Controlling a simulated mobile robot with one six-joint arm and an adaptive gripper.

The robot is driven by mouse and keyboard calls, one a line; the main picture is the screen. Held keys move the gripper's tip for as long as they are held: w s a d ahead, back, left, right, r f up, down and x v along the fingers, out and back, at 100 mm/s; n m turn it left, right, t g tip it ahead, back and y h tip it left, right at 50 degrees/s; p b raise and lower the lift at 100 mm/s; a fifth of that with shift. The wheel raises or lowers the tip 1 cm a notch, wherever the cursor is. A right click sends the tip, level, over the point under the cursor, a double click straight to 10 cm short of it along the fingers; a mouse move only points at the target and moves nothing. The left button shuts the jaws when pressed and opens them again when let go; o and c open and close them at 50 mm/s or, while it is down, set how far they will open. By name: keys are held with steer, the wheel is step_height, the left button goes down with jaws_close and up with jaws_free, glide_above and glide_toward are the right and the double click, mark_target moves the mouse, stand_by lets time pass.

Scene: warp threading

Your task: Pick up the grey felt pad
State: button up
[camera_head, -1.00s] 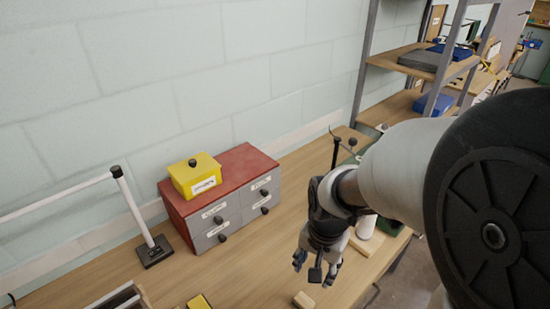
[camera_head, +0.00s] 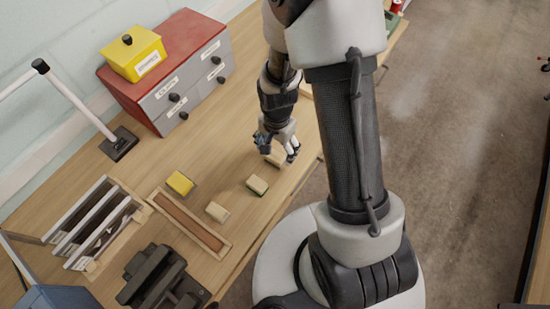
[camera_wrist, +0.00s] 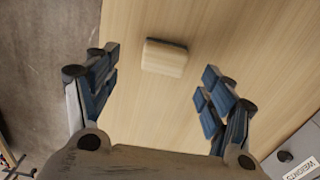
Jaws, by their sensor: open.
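My gripper (camera_head: 278,151) is open and points down over the right part of the workbench. A small pale wooden block (camera_wrist: 165,57) lies on the bench between and ahead of my spread fingers in the wrist view, touching neither. In the head view my fingers partly hide it. Similar small blocks lie to the left: one with a green lower layer (camera_head: 257,185), one pale (camera_head: 217,211), and a yellow one (camera_head: 180,183).
A red-topped drawer cabinet (camera_head: 178,75) carries a yellow box (camera_head: 133,55) at the back. A long wooden tray (camera_head: 190,222), a rack of upright panels (camera_head: 95,222) and a dark metal device (camera_head: 160,278) stand at left front. The bench edge is close to my gripper.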

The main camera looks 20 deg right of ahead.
mark_target(275, 156)
steer(key=f, duration=0.2)
steer(key=f+b, duration=0.1)
steer(key=f, duration=0.3)
steer(key=shift+w+a, duration=0.15)
steer(key=shift+w, duration=0.15)
steer(key=shift+r, duration=0.1)
steer(key=shift+c, duration=0.4)
steer(key=c, duration=1.1)
